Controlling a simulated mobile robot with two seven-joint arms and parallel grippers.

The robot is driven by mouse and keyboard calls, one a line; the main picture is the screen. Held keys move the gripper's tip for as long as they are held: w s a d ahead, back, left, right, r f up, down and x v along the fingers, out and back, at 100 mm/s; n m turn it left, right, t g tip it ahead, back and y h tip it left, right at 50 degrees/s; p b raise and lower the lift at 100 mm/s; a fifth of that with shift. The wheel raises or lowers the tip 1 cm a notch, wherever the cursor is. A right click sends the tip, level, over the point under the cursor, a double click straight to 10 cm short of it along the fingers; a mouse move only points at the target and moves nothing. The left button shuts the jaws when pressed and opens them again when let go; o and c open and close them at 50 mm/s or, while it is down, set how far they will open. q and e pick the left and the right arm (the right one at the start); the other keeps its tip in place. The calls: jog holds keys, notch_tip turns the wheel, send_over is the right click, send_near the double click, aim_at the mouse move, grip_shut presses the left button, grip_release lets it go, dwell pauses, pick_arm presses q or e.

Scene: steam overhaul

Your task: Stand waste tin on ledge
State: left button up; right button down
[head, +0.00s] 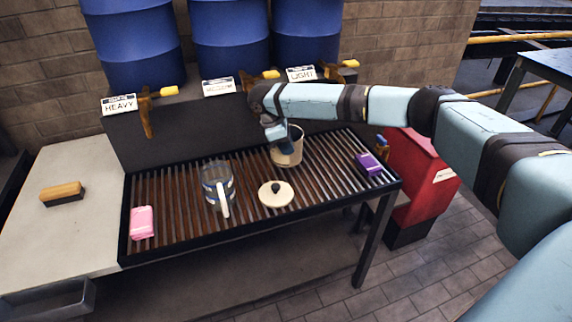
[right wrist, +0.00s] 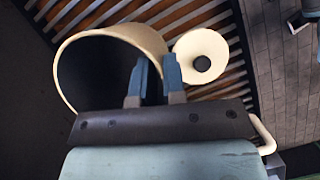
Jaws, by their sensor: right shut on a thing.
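The waste tin appears to be the cream, open-topped cylinder (head: 290,157) at the back right of the slatted grate (head: 250,228). It stands upright or nearly so; I cannot tell whether its base touches the slats. My right gripper (head: 283,143) reaches down from above and is shut on the tin's wall. In the right wrist view the gripper's fingers (right wrist: 154,80) straddle the rim of the tin (right wrist: 70,75), whose inside is dark. A round cream lid (head: 276,196) with a black knob lies on the slats in front of it. My left gripper is not in view.
A brush (head: 62,194) lies on the pale worktop (head: 60,235). Blue drums with taps (head: 230,40) stand behind. A red cabinet (head: 415,170) is at right.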

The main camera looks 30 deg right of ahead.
aim_at(289, 166)
notch_tip(289, 166, down, 6)
jog(key=shift+f+b, duration=0.1)
jog(key=shift+b, duration=0.25)
jog(key=c, duration=1.2)
grip_release()
